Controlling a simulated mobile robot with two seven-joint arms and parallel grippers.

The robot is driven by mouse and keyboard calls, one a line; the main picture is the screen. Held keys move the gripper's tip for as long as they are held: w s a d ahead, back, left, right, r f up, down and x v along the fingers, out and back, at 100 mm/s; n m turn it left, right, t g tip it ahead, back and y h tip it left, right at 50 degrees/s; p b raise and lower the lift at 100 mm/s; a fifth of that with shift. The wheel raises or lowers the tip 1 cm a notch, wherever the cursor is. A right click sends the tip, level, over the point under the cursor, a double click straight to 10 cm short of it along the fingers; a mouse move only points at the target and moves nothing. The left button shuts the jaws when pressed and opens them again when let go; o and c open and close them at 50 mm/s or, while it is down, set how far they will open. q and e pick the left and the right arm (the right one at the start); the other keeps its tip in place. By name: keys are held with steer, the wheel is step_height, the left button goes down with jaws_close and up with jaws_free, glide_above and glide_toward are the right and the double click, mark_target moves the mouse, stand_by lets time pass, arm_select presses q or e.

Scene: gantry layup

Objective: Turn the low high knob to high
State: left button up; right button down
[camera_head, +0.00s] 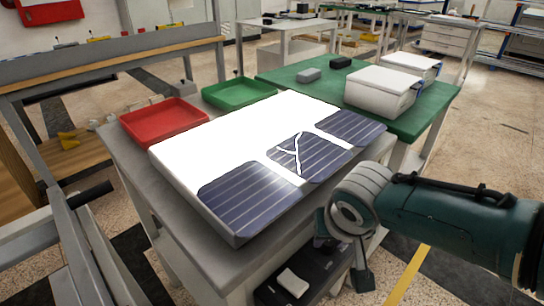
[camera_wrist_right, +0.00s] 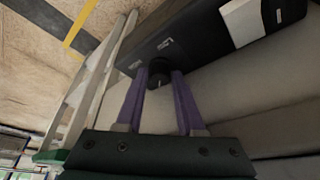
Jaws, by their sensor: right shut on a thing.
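The low high knob (camera_wrist_right: 159,68) is a small dark round knob on the front of a black box (camera_wrist_right: 205,30). In the right wrist view it sits between the purple fingertips of my right gripper (camera_wrist_right: 160,76), which is shut on it. Small white lettering shows on the box beside the knob, too small to read surely. Which way the knob points is hard to tell. In the head view the black box (camera_head: 268,292) is under the table edge, and my right gripper (camera_head: 343,262) reaches down beside it, hiding the knob. My left gripper is not in view.
A grey table (camera_head: 125,160) bears a white panel (camera_head: 240,125) with dark solar cells, a red tray (camera_head: 160,118) and a green tray (camera_head: 240,91). A white pad (camera_head: 293,283) lies on the box. A green-topped table (camera_head: 290,75) stands behind. Floor at right is open.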

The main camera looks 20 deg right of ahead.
steer(key=m, duration=0.2)
steer(key=shift+a+m+h, duration=0.1)
steer(key=shift+m+h, duration=0.2)
steer(key=shift+h, duration=0.1)
steer(key=shift+f+m+g, duration=0.1)
steer(key=shift+m+g, duration=0.2)
steer(key=shift+m, duration=0.1)
steer(key=shift+b, duration=0.3)
steer(key=c, duration=0.7)
jaws_free()
steer(key=shift+c, duration=0.2)
steer(key=shift+o, duration=1.1)
